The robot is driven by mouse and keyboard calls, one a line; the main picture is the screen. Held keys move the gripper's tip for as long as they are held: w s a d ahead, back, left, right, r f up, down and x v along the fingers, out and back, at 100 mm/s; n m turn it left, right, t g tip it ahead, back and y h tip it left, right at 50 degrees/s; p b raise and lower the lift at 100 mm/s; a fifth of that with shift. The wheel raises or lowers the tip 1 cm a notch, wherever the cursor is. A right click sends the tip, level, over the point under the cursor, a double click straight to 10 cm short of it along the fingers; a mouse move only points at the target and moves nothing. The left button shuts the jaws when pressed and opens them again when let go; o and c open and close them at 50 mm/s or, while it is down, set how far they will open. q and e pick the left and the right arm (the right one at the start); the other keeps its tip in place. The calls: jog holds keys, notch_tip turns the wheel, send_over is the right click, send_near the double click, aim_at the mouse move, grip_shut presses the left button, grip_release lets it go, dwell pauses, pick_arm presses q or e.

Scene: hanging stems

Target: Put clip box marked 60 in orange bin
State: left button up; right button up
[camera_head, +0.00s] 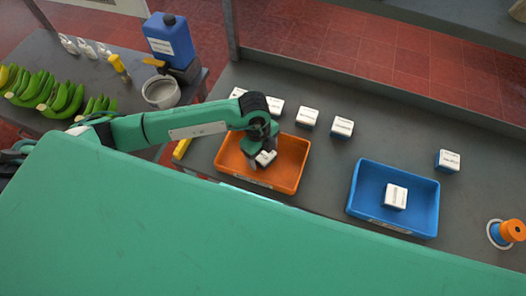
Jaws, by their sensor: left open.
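The orange bin (286,168) sits on the dark grey table in the middle. My left gripper (262,162) reaches in from the left and points down over the orange bin, with its fingers open. A small white clip box (267,157) is at its fingertips, inside the bin's outline; I cannot tell whether it touches the bin floor. The marks on the boxes are too small to read, so I cannot tell which is marked 60. My right gripper is not in view.
A blue bin (431,208) on the right holds a white box (396,196). More white boxes stand behind the bins, including one (308,118), another (342,127) and one at right (448,160). An orange and blue spool (511,231) lies far right. Bananas (62,97) and a blue jug (170,42) are on a left table.

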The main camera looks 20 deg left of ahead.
pick_arm(q)
jog(key=shift+r, duration=0.2)
jog(key=shift+w+r, duration=0.1)
jog(key=shift+r, duration=0.15)
notch_tip(320, 180, up, 11)
jog(key=a+b, duration=0.1)
jog(key=b, duration=0.3)
jog(key=shift+w+a+r, duration=0.15)
jog(key=shift+w+a, duration=0.15)
jog(key=shift+a, duration=0.05)
jog(key=shift+s, duration=0.1)
